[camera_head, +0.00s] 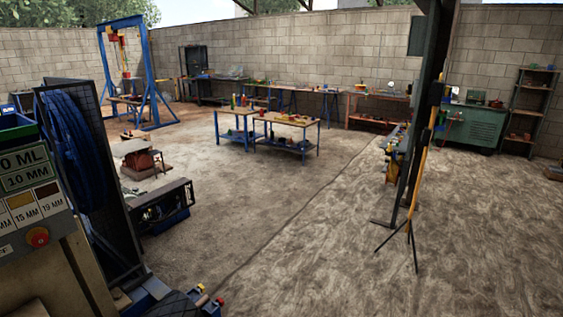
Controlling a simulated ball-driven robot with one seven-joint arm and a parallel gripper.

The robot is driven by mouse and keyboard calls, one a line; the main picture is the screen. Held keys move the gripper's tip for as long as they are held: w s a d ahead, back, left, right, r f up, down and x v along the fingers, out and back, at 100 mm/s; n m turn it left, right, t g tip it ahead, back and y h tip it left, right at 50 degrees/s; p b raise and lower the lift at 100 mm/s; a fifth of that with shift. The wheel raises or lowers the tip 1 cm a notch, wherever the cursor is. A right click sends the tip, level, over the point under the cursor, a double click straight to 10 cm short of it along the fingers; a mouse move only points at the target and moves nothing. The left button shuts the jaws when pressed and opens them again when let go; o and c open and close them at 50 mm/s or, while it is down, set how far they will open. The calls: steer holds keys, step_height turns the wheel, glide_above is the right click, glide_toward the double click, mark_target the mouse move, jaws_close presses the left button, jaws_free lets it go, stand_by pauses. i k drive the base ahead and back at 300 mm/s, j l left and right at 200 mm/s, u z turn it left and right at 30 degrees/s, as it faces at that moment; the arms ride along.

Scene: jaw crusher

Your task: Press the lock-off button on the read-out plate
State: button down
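The read-out plate (22,196) stands at the left edge, close to me and cut off by the picture edge. It carries pale, grey, yellow and brown labels with "10 MM", "15 MM" and "19 MM". A round red-orange button (37,237) sits at its lower right, standing out from the plate face. It is the only button I see there, and nothing touches it or covers it. My gripper is not in view, so I cannot tell where it is relative to the button.
A dark mesh panel with a coiled blue hose (75,150) stands right beside the plate. A tall yellow pole on a stand (425,160) is at the right.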

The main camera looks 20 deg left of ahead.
mark_target(39, 240)
steer(key=i+j+u, duration=0.1)
steer(key=u, duration=0.4)
steer(key=i+u, duration=0.25)
steer(key=u, duration=0.2)
steer(key=i+u, duration=0.2)
steer(key=u, duration=0.3)
steer(key=i+l+u, duration=0.15)
steer(key=u, duration=0.35)
steer(key=i+l+u, duration=0.7)
steer(key=l, duration=0.2)
steer(key=i+l+u, duration=0.25)
steer(key=l, duration=0.15)
steer(key=i+l+u, duration=0.25)
steer(key=l, duration=0.2)
steer(key=k+j, duration=0.05)
